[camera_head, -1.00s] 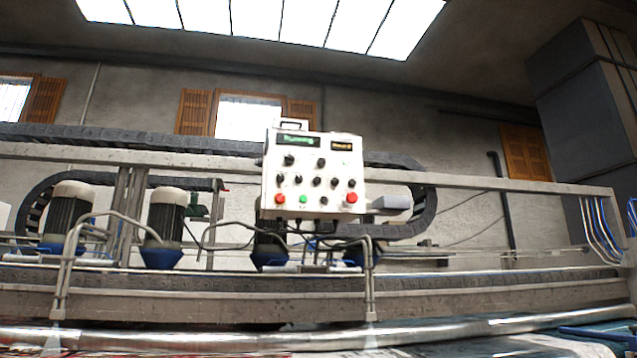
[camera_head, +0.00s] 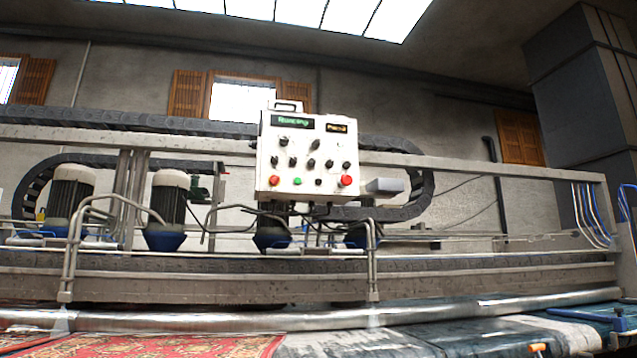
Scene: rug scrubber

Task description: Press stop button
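A white control panel (camera_head: 308,157) stands on the machine's rail near the middle of the view. Its left display (camera_head: 292,121) glows green and appears to read "Running". A smaller display (camera_head: 336,128) glows yellow. Along the bottom row are a red button (camera_head: 274,181) at the left, a green button (camera_head: 297,182), a dark knob or button, and a larger red button (camera_head: 346,181) at the right. Several black knobs sit above them. Button labels are too small to read. Neither of my grippers is in view.
Metal tube rails (camera_head: 372,262) and a long horizontal roller (camera_head: 200,320) lie in front of the panel. Motors (camera_head: 167,208) stand to its left. A red patterned rug (camera_head: 170,346) lies below at the left. Blue hoses (camera_head: 590,215) hang at the right.

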